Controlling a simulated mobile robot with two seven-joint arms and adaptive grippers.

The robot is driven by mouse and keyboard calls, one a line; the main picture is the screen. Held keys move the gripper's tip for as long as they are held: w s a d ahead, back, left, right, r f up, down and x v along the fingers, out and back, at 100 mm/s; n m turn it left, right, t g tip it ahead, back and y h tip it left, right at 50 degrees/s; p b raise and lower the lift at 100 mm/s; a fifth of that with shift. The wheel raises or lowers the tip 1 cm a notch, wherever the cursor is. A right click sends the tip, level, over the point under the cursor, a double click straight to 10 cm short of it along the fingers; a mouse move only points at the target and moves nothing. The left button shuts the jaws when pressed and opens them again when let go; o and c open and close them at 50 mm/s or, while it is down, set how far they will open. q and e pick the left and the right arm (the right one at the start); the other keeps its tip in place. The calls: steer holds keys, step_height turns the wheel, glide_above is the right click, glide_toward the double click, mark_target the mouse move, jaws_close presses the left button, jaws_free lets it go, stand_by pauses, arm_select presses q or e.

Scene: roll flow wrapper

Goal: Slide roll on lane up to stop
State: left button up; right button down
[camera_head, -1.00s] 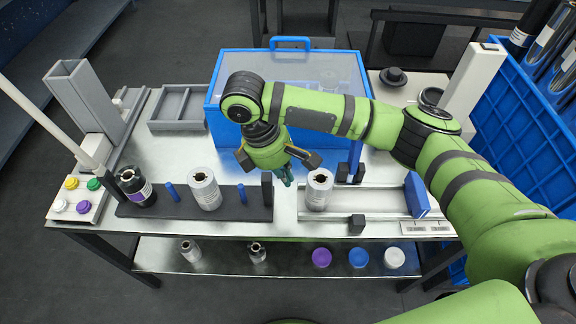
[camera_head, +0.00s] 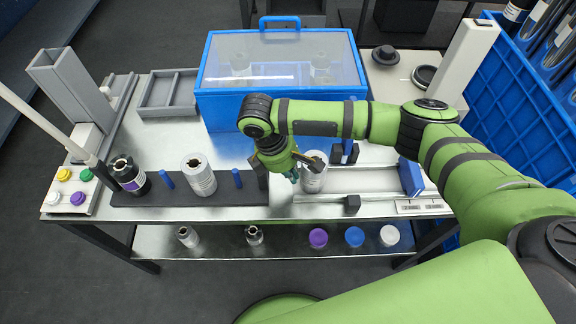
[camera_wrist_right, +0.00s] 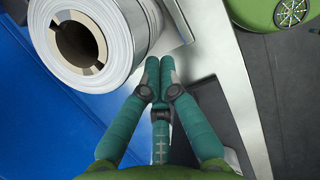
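The white roll (camera_head: 314,177) stands upright near the left end of the light metal lane (camera_head: 367,180). A blue plate (camera_head: 411,177), seemingly the stop, stands at the lane's right end, well apart from the roll. My right gripper (camera_head: 294,176) points down just left of the roll. In the right wrist view the gripper's teal fingers (camera_wrist_right: 159,70) are together with nothing between them. The roll (camera_wrist_right: 85,45) is close beside the fingertips there; I cannot tell whether they touch. My left gripper is not in view.
A dark rack (camera_head: 230,194) left of the lane holds another white roll (camera_head: 199,175), a black roll (camera_head: 130,176) and blue pegs. A blue clear-topped box (camera_head: 210,105) stands behind. A small black block (camera_head: 352,204) sits at the lane's front edge.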

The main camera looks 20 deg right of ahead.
mark_target(324, 172)
steer(key=shift+s+d+r+p, duration=0.1)
steer(key=shift+d+p, duration=0.2)
steer(key=shift+p, duration=0.15)
steer(key=d+p, duration=0.2)
steer(key=s+d+p, duration=0.1)
steer(key=d+p, duration=0.1)
steer(key=s+d+p, duration=0.1)
steer(key=d+p, duration=0.1)
steer(key=shift+d+r, duration=0.3)
steer(key=d+p, duration=0.1)
steer(key=d, duration=0.2)
steer(key=s+d+p, duration=0.1)
steer(key=d+p, duration=0.1)
steer(key=d, duration=0.1)
steer(key=s+d+p, duration=0.1)
steer(key=d+p, duration=0.1)
steer(key=shift+s+d+f, duration=0.25)
steer(key=shift+d+f, duration=0.05)
steer(key=shift+d, duration=0.1)
steer(key=shift+d+f, duration=0.15)
steer(key=shift+d, duration=0.2)
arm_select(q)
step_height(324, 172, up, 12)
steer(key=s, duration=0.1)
arm_select(e)
steer(key=shift+a, duration=0.1)
